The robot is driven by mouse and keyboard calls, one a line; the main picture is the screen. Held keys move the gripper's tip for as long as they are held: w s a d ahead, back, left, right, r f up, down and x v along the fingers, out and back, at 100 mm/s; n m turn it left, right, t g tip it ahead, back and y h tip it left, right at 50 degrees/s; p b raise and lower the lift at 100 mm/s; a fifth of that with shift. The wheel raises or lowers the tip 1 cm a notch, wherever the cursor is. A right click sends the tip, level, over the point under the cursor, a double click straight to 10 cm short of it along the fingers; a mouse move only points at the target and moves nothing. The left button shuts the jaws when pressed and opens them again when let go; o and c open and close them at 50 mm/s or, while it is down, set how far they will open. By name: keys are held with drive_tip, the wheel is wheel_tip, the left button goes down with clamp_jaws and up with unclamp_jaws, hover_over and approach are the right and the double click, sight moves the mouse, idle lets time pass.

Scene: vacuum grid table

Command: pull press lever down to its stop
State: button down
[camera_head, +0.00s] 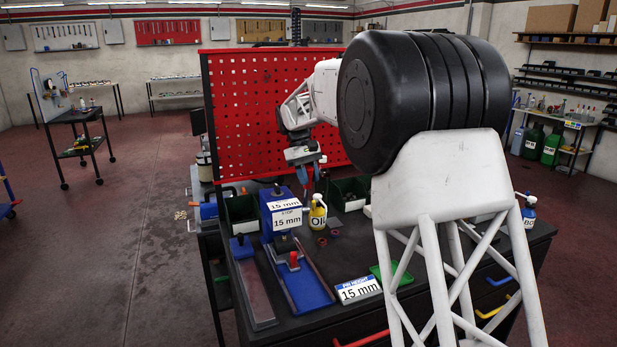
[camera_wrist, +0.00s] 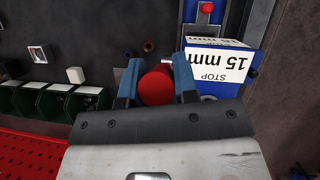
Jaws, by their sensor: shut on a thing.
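The blue press (camera_head: 268,220) stands on the dark bench with "STOP" and "15 mm" labels on its head; its labelled head (camera_wrist: 226,60) also shows in the wrist view. The lever's red round knob (camera_wrist: 157,86) lies between the blue fingers of my gripper (camera_wrist: 157,84), which is shut on it. In the head view my gripper (camera_head: 312,178) is above and right of the press head, and the knob is hard to make out there. A short light rod beside the knob leads toward the press. A red piece (camera_head: 294,259) sits under the press head.
A yellow oil bottle (camera_head: 318,213) stands close right of the press. A "15 mm" sign (camera_head: 358,290) and a green tray (camera_head: 390,274) are at the front right. Dark green bins (camera_head: 240,208) and a red perforated panel (camera_head: 250,115) stand behind.

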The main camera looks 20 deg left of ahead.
drive_tip(key=shift+s+d, duration=0.1)
drive_tip(key=shift+s, duration=0.05)
drive_tip(key=shift+s+d+f+t+y, duration=0.3)
drive_tip(key=shift+s+d+t+y, duration=0.3)
drive_tip(key=shift+y, duration=0.1)
drive_tip(key=s+d+f+t+y, duration=0.4)
drive_tip(key=f, duration=0.1)
drive_tip(key=shift+s+d+f+t+y, duration=0.2)
drive_tip(key=shift+f+t+y, duration=0.1)
drive_tip(key=shift+t+y, duration=0.1)
idle(0.6)
drive_tip(key=shift+f, duration=0.1)
drive_tip(key=c, duration=0.9)
unclamp_jaws()
